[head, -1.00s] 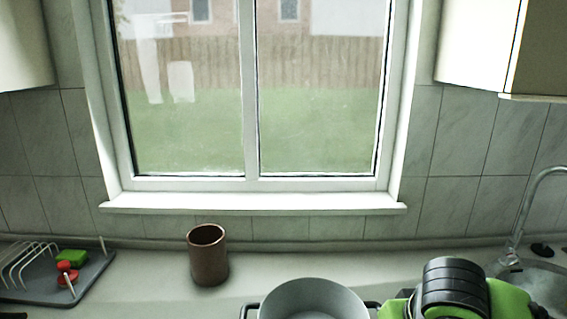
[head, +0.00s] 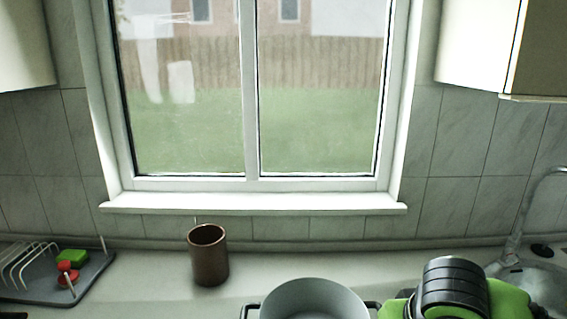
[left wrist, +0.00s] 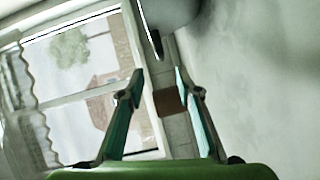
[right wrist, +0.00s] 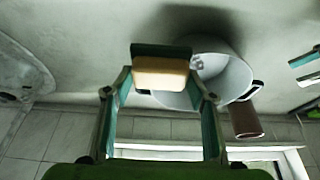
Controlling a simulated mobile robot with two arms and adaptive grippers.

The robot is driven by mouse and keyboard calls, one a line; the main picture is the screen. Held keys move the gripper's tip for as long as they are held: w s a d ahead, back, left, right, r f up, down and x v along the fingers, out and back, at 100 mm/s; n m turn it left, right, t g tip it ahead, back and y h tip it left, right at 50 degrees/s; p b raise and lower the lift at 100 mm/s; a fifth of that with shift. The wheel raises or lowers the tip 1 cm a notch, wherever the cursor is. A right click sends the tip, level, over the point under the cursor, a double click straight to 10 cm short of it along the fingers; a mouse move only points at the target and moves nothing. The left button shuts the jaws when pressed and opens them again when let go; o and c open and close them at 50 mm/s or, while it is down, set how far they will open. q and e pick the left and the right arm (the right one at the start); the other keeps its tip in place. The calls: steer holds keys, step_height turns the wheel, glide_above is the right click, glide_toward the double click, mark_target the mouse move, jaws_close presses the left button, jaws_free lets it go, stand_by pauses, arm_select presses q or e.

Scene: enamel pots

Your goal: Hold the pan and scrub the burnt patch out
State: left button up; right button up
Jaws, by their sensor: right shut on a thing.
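The grey two-handled pan (head: 290,292) stands on the counter at the bottom of the head view, cut off by the frame. In the right wrist view the pan (right wrist: 238,77) is seen inverted, with dark specks of the burnt patch (right wrist: 197,62) on its inside. My right gripper (right wrist: 160,84) is shut on a sponge (right wrist: 160,73) with an orange body and a dark green layer. The sponge overlaps the pan in view; I cannot tell whether they touch. My left gripper (left wrist: 159,73) is open and empty; its teal fingers (right wrist: 304,68) also show in the right wrist view.
A brown cup (head: 208,257) stands left of the pan. A grey dish rack (head: 40,285) at the far left holds a green sponge (head: 71,257) and a red item (head: 67,273). The sink and tap (head: 525,220) are at the right. Counter between rack and cup is clear.

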arm_select(q)
steer(key=x, duration=1.1)
jaws_close()
stand_by(0.5)
